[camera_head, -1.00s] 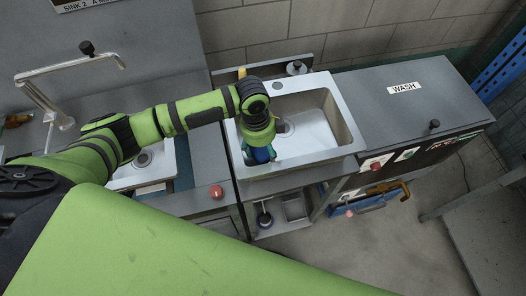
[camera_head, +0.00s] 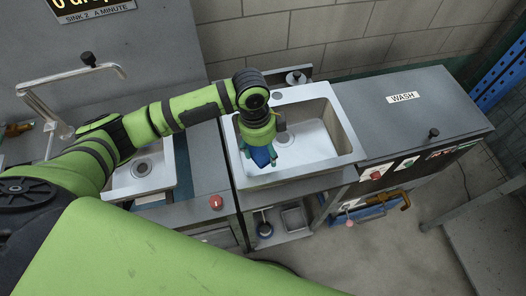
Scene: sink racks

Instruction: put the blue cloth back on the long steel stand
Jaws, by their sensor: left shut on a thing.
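My left gripper (camera_head: 261,150) hangs fingers down over the front left part of the right-hand sink basin (camera_head: 318,148). It is shut on a small blue thing (camera_head: 263,156), which looks like the blue cloth. The gripper and wrist hide most of it, so its full shape and its height above the basin cannot be told. I cannot single out the long steel stand with certainty in this view. My right gripper is not in view.
A steel counter marked WASH (camera_head: 385,125) adjoins the basin on the right. A second sink (camera_head: 150,172) and a curved tap (camera_head: 40,105) are at left. Below the counter are a blue item (camera_head: 372,214) and a brass-coloured pipe (camera_head: 402,198). A grey table (camera_head: 490,215) stands at far right.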

